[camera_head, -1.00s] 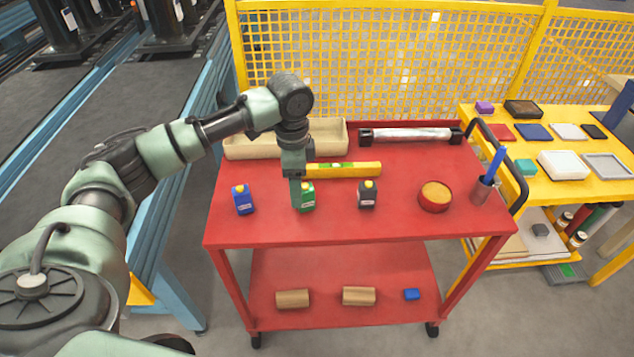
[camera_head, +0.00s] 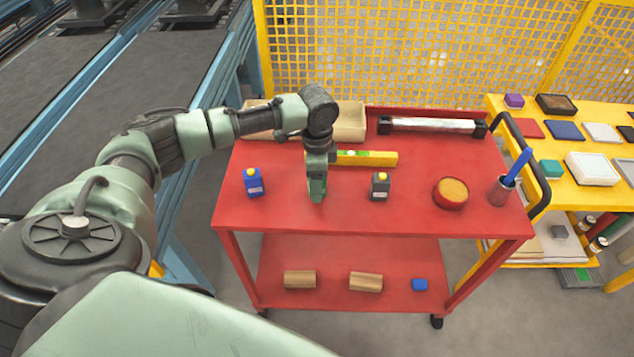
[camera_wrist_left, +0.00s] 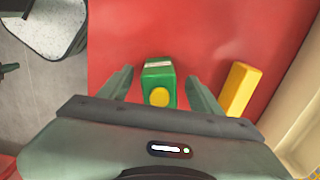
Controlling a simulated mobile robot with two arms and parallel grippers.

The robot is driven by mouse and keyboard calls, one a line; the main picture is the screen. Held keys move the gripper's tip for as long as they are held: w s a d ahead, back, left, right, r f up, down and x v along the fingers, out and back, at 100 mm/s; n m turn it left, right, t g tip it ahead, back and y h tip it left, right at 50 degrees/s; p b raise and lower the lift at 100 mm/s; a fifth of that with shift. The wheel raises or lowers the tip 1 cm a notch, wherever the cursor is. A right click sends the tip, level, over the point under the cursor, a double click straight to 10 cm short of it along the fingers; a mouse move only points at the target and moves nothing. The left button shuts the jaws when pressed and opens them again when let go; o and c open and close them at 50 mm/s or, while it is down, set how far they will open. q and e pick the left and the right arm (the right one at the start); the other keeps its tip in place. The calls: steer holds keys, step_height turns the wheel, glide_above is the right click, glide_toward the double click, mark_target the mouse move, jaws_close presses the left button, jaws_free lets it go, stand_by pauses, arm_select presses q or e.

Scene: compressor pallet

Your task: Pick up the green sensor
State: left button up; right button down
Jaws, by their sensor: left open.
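The green sensor (camera_wrist_left: 159,80), a small box with a yellow round cap and a white label, stands on the red cart top. In the left wrist view it sits between the two open fingers of my left gripper (camera_wrist_left: 158,90), with a gap on each side. In the head view my left gripper (camera_head: 317,192) points straight down over the cart between the blue sensor (camera_head: 254,184) and the dark grey sensor (camera_head: 380,187), and it hides the green sensor. My right gripper is in neither view.
A yellow level (camera_head: 370,158) lies just behind the gripper, and a beige bin (camera_head: 350,122) stands at the back left. A round red tub (camera_head: 450,195) and a cup with a blue tool (camera_head: 501,190) stand to the right. The cart's front strip is clear.

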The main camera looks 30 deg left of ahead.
arm_select(q)
jaws_close()
steer(key=shift+r, duration=0.15)
